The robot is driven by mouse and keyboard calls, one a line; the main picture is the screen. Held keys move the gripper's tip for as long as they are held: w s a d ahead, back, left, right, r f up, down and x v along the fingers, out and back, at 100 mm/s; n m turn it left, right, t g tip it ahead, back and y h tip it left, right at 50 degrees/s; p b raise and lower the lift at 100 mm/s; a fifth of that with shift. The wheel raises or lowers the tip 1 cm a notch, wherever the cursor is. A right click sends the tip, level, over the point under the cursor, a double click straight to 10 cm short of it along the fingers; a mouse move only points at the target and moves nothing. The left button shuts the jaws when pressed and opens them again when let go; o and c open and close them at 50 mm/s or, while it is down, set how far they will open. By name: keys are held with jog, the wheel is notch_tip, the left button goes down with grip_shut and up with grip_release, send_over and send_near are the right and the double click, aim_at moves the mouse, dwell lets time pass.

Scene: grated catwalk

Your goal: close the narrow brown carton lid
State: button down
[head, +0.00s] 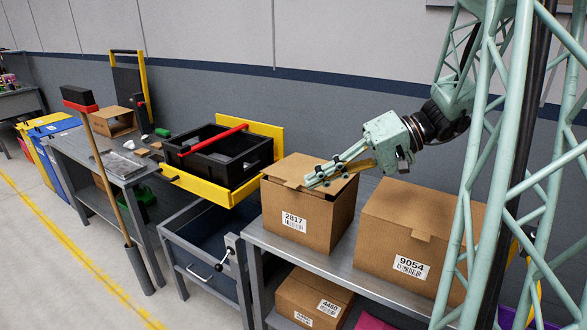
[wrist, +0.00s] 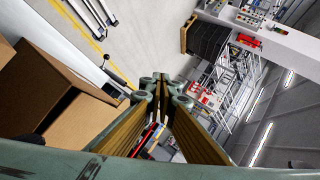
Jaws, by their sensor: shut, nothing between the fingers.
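The narrow brown carton (head: 300,215), labelled 2817, stands upright on the grey bench. Its lid (head: 290,168) lies low over the top, with a front tab at the near edge. A dark gap shows near the right side of the top, so the lid does not look flush. My gripper (head: 311,182) is shut and empty, with its fingers pointing left, low over the lid's right part and hiding some of it. I cannot tell whether they touch. In the wrist view, the shut fingers (wrist: 165,85) show beside a brown carton (wrist: 55,100) at left.
A wider carton (head: 415,235) labelled 9054 stands closed just right. A smaller carton (head: 312,298) sits on the shelf below. At left is a black crate (head: 222,165) with a red bar on a yellow-edged stand. A broom (head: 108,180) leans against the left bench.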

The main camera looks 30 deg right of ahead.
jog(key=a+m+g+p, duration=0.1)
jog(key=g+p, duration=0.1)
notch_tip(320, 180, up, 9)
jog(key=m+g+h+p, duration=0.5)
jog(key=m+h+p, duration=0.4)
jog(key=p, duration=0.3)
send_over(293, 185)
jog(key=d, duration=0.1)
jog(key=shift+w+d+r, duration=0.15)
jog(key=shift+w+d, duration=0.1)
jog(key=shift+w, duration=0.15)
jog(key=shift+s+a+f, duration=0.1)
jog(key=shift+a+f, duration=0.15)
jog(key=shift+f, duration=2.05)
jog(key=shift+s+a+f, duration=0.15)
jog(key=shift+a+f, duration=0.05)
jog(key=shift+f, duration=2.15)
jog(key=shift+s+a+f, duration=0.1)
jog(key=shift+a+f, duration=0.15)
jog(key=shift+f, duration=2.05)
